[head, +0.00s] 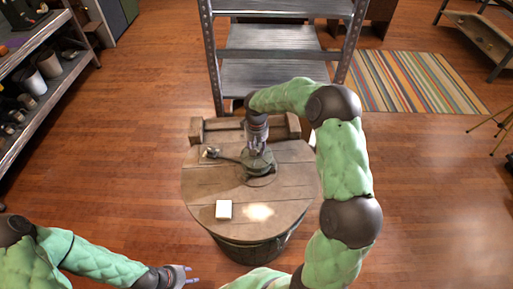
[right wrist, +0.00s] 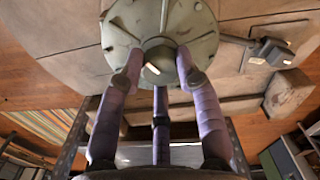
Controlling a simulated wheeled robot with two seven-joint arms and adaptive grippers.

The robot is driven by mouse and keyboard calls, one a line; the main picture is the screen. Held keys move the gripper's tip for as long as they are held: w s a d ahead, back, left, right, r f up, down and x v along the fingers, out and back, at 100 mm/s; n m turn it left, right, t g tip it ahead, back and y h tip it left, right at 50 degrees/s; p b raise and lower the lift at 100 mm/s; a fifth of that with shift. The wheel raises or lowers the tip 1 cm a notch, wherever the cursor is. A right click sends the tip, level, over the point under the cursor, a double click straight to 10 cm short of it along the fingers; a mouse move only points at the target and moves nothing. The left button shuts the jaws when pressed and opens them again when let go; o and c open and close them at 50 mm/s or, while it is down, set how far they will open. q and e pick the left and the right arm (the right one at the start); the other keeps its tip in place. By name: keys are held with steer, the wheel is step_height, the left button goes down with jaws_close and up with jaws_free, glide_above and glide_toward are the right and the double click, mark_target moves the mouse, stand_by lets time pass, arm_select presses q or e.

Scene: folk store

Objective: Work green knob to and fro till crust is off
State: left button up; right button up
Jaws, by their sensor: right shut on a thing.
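A grey-green round fitting with bolts (right wrist: 205,40) stands on the barrel top; it also shows in the head view (head: 262,166). A knob (right wrist: 158,55) sticks up from its middle and looks greyish. My right gripper (head: 257,146) points down from above, its purple fingers (right wrist: 160,75) closed around the knob. The fingers hide parts of the knob, and I cannot make out crust on it. My left gripper (head: 191,275) is at the bottom of the head view, off the barrel, with its fingers apart and empty.
The round wooden barrel top (head: 202,187) carries a small white block (head: 224,209) at the front. A side arm with a metal end (head: 211,153) reaches left from the fitting. A wooden piece (head: 293,126) runs behind. A metal shelf rack (head: 270,75) stands beyond.

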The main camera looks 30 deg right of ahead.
steer(key=shift+s, duration=0.1)
steer(key=n+p, duration=0.3)
steer(key=n, duration=0.1)
steer(key=shift+n+p, duration=0.3)
steer(key=shift+p, duration=0.05)
steer(key=n+p, duration=0.3)
steer(key=n, duration=0.2)
steer(key=shift+n, duration=0.3)
steer(key=n+p, duration=0.3)
steer(key=n, duration=0.2)
steer(key=n+p, duration=0.2)
steer(key=n, duration=0.3)
steer(key=shift+f+n+p, duration=0.1)
steer(key=shift+n+p, duration=0.2)
steer(key=shift+n, duration=0.1)
steer(key=o, duration=1.1)
steer(key=shift+d, duration=0.1)
steer(key=shift+o, duration=0.2)
